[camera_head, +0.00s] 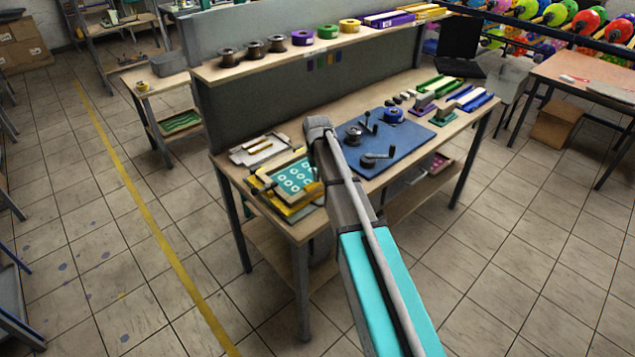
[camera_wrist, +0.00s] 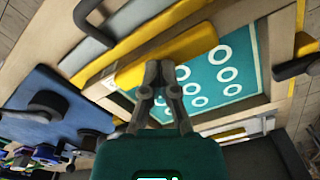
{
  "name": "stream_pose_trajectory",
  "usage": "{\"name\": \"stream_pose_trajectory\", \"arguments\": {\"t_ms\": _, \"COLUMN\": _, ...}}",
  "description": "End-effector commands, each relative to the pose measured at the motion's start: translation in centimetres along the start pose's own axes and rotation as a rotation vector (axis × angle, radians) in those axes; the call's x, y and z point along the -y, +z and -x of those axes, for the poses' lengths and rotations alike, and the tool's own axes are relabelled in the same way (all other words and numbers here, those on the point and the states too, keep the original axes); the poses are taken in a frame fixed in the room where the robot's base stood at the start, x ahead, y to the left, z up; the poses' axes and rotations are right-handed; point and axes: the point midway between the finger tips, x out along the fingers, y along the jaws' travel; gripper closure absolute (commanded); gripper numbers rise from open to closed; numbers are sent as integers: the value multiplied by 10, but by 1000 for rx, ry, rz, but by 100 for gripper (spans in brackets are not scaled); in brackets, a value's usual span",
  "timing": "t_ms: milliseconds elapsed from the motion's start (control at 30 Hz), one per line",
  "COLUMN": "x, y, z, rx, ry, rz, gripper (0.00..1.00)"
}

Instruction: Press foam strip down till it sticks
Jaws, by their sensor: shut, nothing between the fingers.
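A yellow strip-like piece (camera_wrist: 192,43) lies along one edge of a teal panel with white rings (camera_wrist: 246,60) in the wrist view. I cannot tell for sure that this piece is the foam strip. My gripper (camera_wrist: 160,68) is shut and empty, its fingertips over the yellow piece beside the panel's edge. Whether they touch it is not clear. In the head view the teal panel (camera_head: 293,178) lies in a framed board at the bench's near left corner. My arm hides part of that area and the gripper there.
A blue mat (camera_head: 385,160) with dark crank-handled tools lies right of the panel. A light tray (camera_head: 262,148) lies behind the panel. A shelf (camera_head: 330,45) with spools and tape rolls runs along the back. Colored blocks stand at the bench's right end.

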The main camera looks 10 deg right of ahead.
Motion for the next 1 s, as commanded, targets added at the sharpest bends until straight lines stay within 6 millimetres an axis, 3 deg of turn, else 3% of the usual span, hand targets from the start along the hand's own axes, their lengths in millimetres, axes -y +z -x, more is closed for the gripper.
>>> {"name": "stream_pose_trajectory", "arguments": {"t_ms": 367, "x": 0, "y": 1, "z": 3, "rx": 1, "ry": 0, "rz": 0, "gripper": 100}}
{"name": "stream_pose_trajectory", "arguments": {"t_ms": 1000, "x": 0, "y": 0, "z": 49, "rx": 0, "ry": 0, "rz": 0, "gripper": 100}}
